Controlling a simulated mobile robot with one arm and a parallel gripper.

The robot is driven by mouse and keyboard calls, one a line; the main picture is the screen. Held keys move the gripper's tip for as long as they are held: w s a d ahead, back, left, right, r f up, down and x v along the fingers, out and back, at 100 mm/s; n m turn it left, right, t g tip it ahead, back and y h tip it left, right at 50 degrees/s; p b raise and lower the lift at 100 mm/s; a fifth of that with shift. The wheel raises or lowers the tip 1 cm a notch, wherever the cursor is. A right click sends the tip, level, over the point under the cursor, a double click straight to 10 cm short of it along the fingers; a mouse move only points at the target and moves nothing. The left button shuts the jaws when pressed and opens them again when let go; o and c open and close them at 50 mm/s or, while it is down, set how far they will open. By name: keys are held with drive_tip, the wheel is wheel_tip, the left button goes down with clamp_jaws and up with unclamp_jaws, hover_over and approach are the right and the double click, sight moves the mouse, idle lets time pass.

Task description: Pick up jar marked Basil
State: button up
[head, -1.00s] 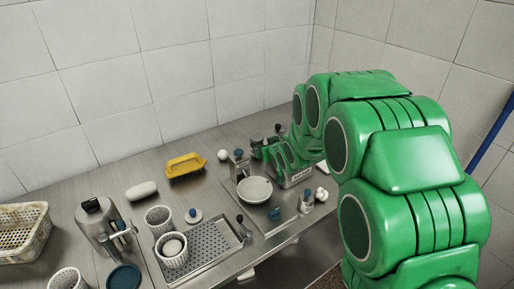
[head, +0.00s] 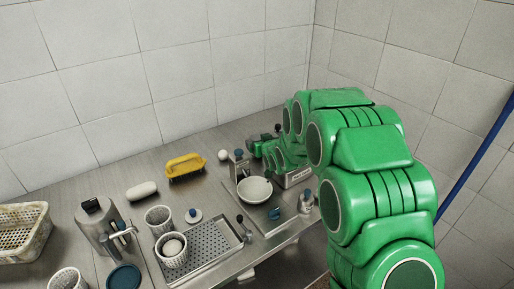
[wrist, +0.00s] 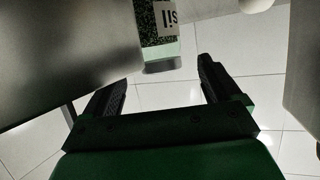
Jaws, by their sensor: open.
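In the wrist view a clear jar (wrist: 161,50) holds dark green flecks. Its white label shows only the letters "sil", and the rest of the jar is cut off at the top edge. My gripper (wrist: 160,74) is open, its two dark fingers apart below the jar in the picture. No object shows between the fingers, only pale floor tiles. In the head view my green arm reaches the right end of the counter and hides the fingertips. A small jar (head: 305,202) stands at the counter's right edge; its label cannot be read there.
A white bowl (head: 254,190), a yellow brush-like thing (head: 185,167) and a perforated tray (head: 210,245) lie on the steel counter (head: 140,170). A large grey surface (wrist: 60,60) fills the wrist view's upper left.

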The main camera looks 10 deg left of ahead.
sight(257, 137)
drive_tip(key=shift+x, duration=2.55)
drive_tip(key=c, duration=1.2)
wheel_tip(257, 137, up, 4)
drive_tip(key=shift+s+f, duration=0.15)
drive_tip(key=shift+f, duration=0.1)
drive_tip(key=r+v, duration=0.1)
drive_tip(key=v, duration=0.4)
drive_tip(key=a+r+v, duration=0.1)
drive_tip(key=v, duration=0.5)
drive_tip(key=a+r+v, duration=0.1)
drive_tip(key=v, duration=0.4)
drive_tip(key=shift+r, duration=0.25)
